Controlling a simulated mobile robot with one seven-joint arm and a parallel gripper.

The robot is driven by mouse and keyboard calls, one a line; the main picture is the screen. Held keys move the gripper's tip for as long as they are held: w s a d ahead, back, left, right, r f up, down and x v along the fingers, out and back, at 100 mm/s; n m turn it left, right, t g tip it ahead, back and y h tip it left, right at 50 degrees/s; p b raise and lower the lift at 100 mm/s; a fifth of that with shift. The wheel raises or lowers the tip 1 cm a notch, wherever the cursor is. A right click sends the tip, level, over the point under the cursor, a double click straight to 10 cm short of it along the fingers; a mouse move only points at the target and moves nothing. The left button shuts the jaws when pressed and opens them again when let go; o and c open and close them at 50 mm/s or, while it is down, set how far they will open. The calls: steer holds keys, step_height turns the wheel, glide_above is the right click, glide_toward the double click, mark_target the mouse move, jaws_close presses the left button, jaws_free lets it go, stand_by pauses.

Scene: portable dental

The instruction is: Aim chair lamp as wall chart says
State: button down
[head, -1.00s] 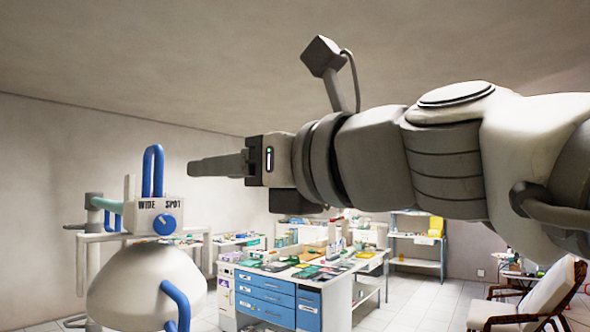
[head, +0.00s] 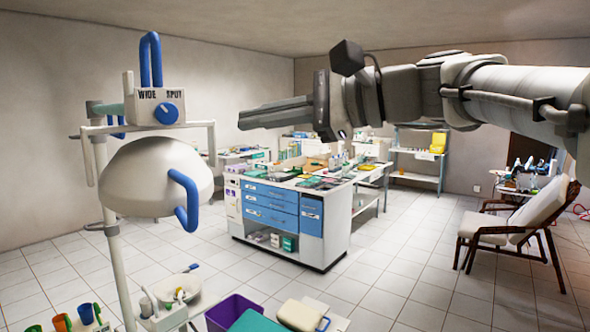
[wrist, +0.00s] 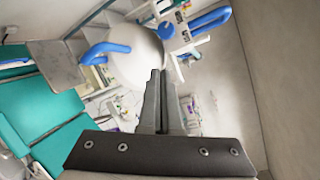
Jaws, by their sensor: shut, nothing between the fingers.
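The chair lamp (head: 155,178) has a white dome on a pale post at the left of the head view. A blue handle (head: 186,205) curves from its front, and a tall blue loop handle (head: 151,60) stands on top. Its switch box (head: 140,104) reads WIDE and SPOT, with a blue knob (head: 167,113) below the words; its pointer is too small to read. My gripper (head: 240,119) is shut and empty, right of the switch box and apart from it. In the wrist view, my gripper (wrist: 160,75) overlaps the dome (wrist: 135,62). I see no wall chart.
A cabinet with blue drawers (head: 270,200) stands behind. A wooden armchair (head: 520,220) is at right. Below the lamp are a white basin (head: 178,290), cups and a purple bin (head: 235,308). A teal dental chair (wrist: 45,105) shows in the wrist view. Floor is free at centre right.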

steer(key=w+d+f+n+g, duration=0.3)
steer(key=d+f+n+g, duration=0.1)
steer(key=n, duration=0.6)
steer(key=n+y, duration=0.1)
glide_toward(178, 170)
steer(key=w+a, duration=0.2)
steer(key=a, duration=0.1)
steer(key=s+a+p, duration=0.1)
steer(key=shift+s+a+f, duration=0.3)
steer(key=shift+a, duration=0.1)
steer(key=shift+s+a+f, duration=0.2)
steer(key=shift+s+a, duration=0.1)
